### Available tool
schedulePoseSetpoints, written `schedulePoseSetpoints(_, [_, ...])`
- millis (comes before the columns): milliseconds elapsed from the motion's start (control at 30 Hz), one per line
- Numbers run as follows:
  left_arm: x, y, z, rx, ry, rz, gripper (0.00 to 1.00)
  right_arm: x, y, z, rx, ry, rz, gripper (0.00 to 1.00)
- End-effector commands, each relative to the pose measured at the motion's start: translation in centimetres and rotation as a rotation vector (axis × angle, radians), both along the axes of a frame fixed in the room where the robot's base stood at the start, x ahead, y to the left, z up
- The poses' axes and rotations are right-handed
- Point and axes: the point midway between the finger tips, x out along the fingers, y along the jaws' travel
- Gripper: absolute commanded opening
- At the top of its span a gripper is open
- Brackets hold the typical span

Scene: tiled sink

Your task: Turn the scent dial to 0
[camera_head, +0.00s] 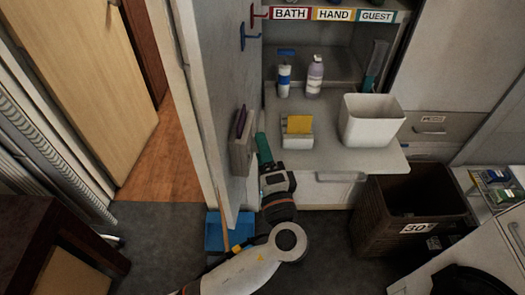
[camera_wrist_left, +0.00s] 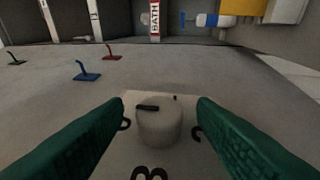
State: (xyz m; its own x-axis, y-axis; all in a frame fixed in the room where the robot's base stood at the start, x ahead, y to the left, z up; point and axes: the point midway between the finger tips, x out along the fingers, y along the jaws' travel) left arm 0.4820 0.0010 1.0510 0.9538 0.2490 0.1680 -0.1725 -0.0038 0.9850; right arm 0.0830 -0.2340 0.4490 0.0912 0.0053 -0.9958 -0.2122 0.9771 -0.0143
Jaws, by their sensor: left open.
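The scent dial (camera_wrist_left: 160,127) is a pale round knob on a light square plate in the left wrist view. A short black mark lies across its upper left part. Black characters stand around it. Those at the left and right are partly covered by my fingers, and the one below is cut by the frame edge. My left gripper (camera_wrist_left: 160,108) is open, its green fingers on either side of the knob with gaps visible. In the head view my left gripper (camera_head: 263,148) is beside the wall panel, and I cannot make out the dial there. My right gripper is not in view.
A grey holder (camera_head: 241,155) is on the panel close to the gripper. Blue (camera_wrist_left: 86,71) and red (camera_wrist_left: 112,52) hooks stick out beyond the dial. A counter (camera_head: 335,155) carries a white bin (camera_head: 371,121), a yellow-topped box (camera_head: 297,131) and bottles. A brown basket (camera_head: 410,210) stands right.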

Motion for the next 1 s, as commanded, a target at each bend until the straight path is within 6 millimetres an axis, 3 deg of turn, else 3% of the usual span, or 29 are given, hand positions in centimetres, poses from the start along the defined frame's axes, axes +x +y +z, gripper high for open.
schedulePoseSetpoints(167, [-2.0,-0.6,-0.7,-0.003,0.003,-0.002,0.52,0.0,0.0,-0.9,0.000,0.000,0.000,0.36])
schedulePoseSetpoints(600, [-10.0,-2.6,-2.1,-0.001,0.003,0.000,0.52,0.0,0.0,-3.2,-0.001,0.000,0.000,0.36])
schedulePoseSetpoints(1000, [-11.3,-3.0,-2.0,-0.001,0.001,0.000,0.52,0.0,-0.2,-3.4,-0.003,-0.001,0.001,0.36])
